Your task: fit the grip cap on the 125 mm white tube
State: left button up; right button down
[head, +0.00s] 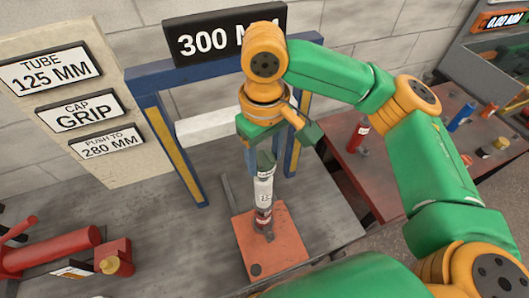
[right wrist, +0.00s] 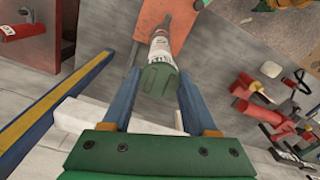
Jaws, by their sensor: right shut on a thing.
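The white tube (head: 263,190) stands upright on an orange-red plate (head: 283,250), with a dark red part at its foot; it also shows in the right wrist view (right wrist: 160,48). The green grip cap (right wrist: 158,82) sits at the tube's upper end, in line with it; it shows in the head view too (head: 265,161). I cannot tell how far the cap is seated. My right gripper (head: 266,154) is above the tube, its blue fingers shut on the cap from both sides. My left gripper is out of view.
A blue and yellow frame (head: 178,150) with a 300 MM sign (head: 222,34) and a white crossbar (head: 222,124) stands close behind. Red tools (head: 50,250) lie at left. A red bench (head: 365,170) with small cylinders is at right. Signs (head: 52,70) hang on the back board.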

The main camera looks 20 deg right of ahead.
aim_at(264, 160)
jog(key=shift+f+b, duration=0.6)
jog(key=shift+f, duration=1.35)
jog(key=shift+c, duration=0.5)
grip_release()
jog(key=shift+r, duration=0.4)
notch_tip(264, 160, up, 6)
jog(key=shift+r, duration=0.2)
